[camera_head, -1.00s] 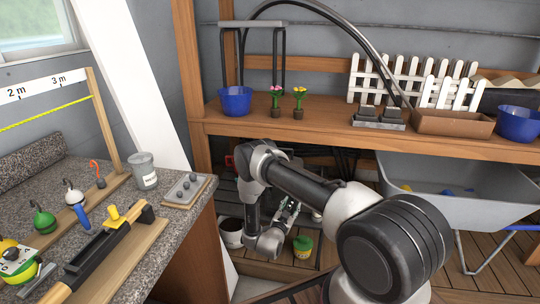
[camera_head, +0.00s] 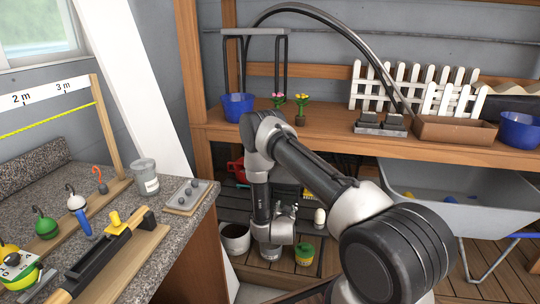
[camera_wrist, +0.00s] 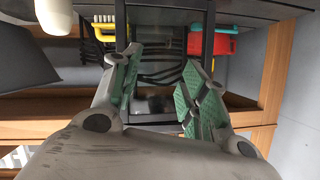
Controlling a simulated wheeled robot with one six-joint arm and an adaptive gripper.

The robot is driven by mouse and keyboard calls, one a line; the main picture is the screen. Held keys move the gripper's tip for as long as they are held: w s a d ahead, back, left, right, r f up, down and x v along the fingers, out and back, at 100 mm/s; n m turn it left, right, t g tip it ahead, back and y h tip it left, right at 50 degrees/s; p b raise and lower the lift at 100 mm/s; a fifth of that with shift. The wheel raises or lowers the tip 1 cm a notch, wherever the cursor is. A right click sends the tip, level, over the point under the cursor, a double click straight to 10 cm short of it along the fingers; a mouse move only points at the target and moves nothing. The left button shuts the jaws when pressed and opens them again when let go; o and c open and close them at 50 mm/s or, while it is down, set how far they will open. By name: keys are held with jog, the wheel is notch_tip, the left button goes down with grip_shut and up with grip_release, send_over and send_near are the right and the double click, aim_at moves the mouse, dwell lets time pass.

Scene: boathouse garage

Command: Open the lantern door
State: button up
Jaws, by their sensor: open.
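In the wrist view my gripper (camera_wrist: 160,70) is open, with its green-padded fingers spread left and right. A dark framed structure with upright posts, seemingly the lantern (camera_wrist: 209,38), stands between and beyond the fingertips. I cannot tell whether a finger touches it. I cannot make out a door edge, handle or latch, nor whether the door is ajar. In the head view my arm reaches down below the wooden bench; the fingers and the lantern are mostly hidden behind my arm there.
A dark slatted table (camera_head: 232,198) stands under the wooden bench (camera_head: 340,139). The stone counter (camera_head: 150,228) is left; a grey wheelbarrow (camera_head: 455,205) is right.

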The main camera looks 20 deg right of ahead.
jog(key=w+a+r+g+y, duration=0.1)
jog(key=w+a+r+y, duration=0.15)
jog(key=r, duration=0.45)
notch_tip(320, 180, up, 20)
jog(key=n+g+y, duration=0.2)
jog(key=n+y, duration=0.1)
send_over(277, 194)
jog(key=s+a, duration=0.6)
jog(key=shift+s+a+r, duration=0.1)
jog(key=shift+s+r, duration=0.3)
